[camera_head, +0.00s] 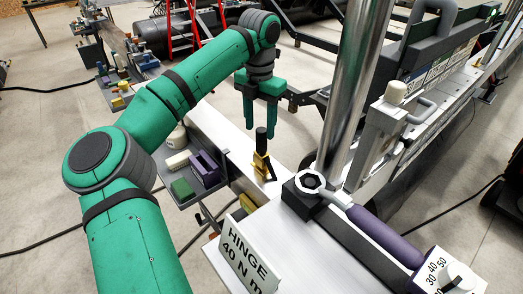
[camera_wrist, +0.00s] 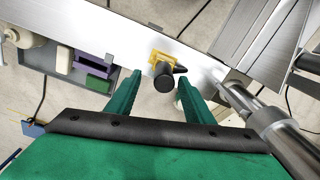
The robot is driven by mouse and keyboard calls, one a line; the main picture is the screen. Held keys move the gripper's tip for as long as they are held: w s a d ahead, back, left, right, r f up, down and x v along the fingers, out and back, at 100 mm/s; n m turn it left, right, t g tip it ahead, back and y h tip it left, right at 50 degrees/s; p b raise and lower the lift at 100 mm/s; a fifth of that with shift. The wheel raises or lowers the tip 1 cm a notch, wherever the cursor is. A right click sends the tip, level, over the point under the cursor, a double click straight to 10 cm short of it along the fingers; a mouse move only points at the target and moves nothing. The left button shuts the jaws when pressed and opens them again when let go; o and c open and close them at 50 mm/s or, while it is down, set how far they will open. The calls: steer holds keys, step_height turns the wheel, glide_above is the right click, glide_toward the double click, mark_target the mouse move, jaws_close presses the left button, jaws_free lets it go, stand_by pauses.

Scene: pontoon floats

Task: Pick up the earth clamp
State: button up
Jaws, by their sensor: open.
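The earth clamp, seemingly the yellow piece with a black upright handle (camera_head: 261,160), stands on the pale metal beam. In the wrist view its dark round handle end (camera_wrist: 164,77) faces the camera, with the yellow part just beyond and a dark pointed part to the right. My green gripper (camera_head: 259,117) points down above the clamp, apart from it in the head view. In the wrist view the open fingers (camera_wrist: 159,76) lie on either side of the handle, with nothing held between them.
A grey tray (camera_head: 181,201) with purple, green and cream items sits left of the beam. A shiny vertical post (camera_head: 346,85) rises to the right. A purple-handled torque wrench (camera_head: 384,236) and a "HINGE 40 N m" sign (camera_head: 243,262) are in front.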

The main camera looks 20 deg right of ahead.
mark_target(261, 139)
steer(key=f, duration=0.5)
steer(key=shift+s, duration=0.4)
jaws_close()
